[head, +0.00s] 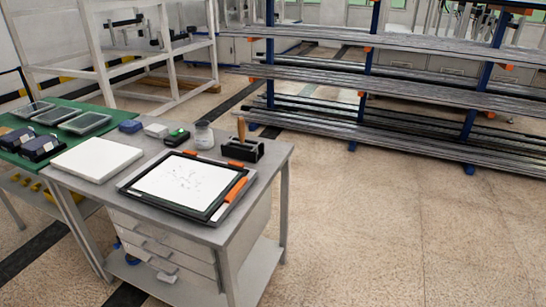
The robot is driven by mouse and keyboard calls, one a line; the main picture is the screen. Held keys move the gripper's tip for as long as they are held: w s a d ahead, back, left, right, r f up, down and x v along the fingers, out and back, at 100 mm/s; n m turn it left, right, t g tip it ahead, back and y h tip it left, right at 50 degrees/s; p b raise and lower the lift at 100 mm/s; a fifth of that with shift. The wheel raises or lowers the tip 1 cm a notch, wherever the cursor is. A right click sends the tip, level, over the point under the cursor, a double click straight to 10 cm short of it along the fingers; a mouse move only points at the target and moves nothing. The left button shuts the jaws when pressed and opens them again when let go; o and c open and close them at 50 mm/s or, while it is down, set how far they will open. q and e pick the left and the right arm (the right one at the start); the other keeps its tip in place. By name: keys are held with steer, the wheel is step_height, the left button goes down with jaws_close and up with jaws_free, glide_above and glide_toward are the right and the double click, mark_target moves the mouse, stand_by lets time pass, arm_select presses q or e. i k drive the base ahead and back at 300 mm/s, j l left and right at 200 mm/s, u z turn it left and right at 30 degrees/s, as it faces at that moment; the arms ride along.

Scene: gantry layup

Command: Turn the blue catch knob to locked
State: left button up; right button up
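I cannot make out a blue catch knob for certain in the head view. A small dark blue item (130,126) lies at the back left of the grey workbench (196,228), too small to identify. A small blue spot (133,259) shows low on the bench's bottom shelf, beside a white item, and is also unclear. Neither of my grippers is in view, so whether they are open or shut is hidden.
The bench holds a black-framed board with orange clips (217,213), a white slab (97,158), a jar (203,134) and a black holder (243,150). A green-topped table (72,108) adjoins left. A rack of long bars (400,97) stands behind. Floor at right is clear.

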mark_target(117, 247)
steer(key=u, duration=1.2)
